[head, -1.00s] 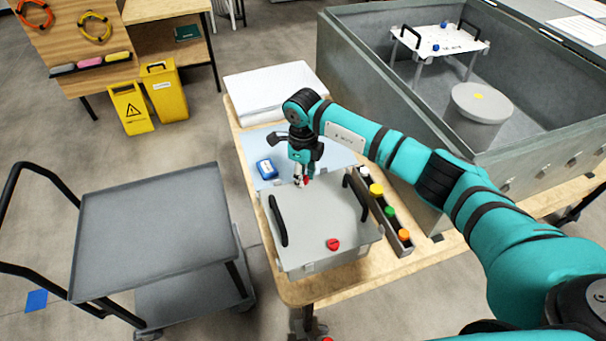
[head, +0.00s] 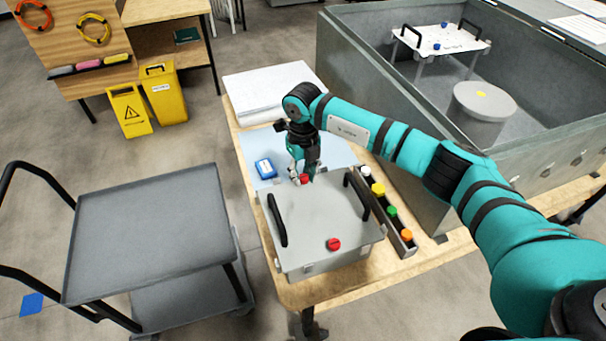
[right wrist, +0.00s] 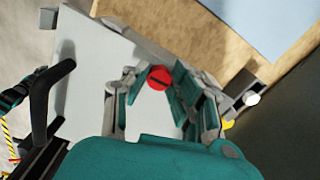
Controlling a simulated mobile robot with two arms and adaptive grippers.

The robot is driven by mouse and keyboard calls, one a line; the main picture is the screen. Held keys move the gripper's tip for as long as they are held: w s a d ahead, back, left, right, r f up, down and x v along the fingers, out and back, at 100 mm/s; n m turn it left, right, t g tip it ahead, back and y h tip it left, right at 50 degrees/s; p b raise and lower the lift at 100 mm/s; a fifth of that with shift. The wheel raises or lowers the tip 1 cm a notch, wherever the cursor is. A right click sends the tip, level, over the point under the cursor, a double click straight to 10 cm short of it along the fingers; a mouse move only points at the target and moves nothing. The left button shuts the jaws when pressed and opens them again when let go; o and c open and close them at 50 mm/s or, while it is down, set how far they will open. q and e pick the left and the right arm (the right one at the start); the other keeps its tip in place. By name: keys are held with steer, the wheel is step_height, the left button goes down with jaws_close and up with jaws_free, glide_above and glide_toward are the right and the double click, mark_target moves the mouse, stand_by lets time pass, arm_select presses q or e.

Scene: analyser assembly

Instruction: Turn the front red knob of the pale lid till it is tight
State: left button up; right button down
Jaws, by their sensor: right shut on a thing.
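The pale grey lid (head: 310,218) lies on a box on the wooden table, with two black handles. One red knob (head: 304,178) is at the lid's far edge, and another red knob (head: 333,244) is at its near edge. My right gripper (head: 303,181) points down at the far knob and is shut on it. In the right wrist view this red knob (right wrist: 159,79) shows between the fingers, with a dark slot across its top. The near knob stands free. My left gripper is not in view.
A narrow tray (head: 408,250) with white, yellow, green and orange caps stands right of the lid. A blue box (head: 265,168) lies behind it on a pale blue mat (head: 340,156). A large grey bin (head: 360,90) is at the right, and a grey cart (head: 150,235) at the left.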

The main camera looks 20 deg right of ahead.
mark_target(303, 176)
steer(key=shift+r, duration=0.1)
stand_by(0.4)
steer(key=c, duration=1.1)
jaws_free()
steer(key=shift+r, duration=0.2)
step_height(303, 176, up, 12)
steer(key=shift+f, duration=0.25)
steer(key=shift+s+f, duration=0.1)
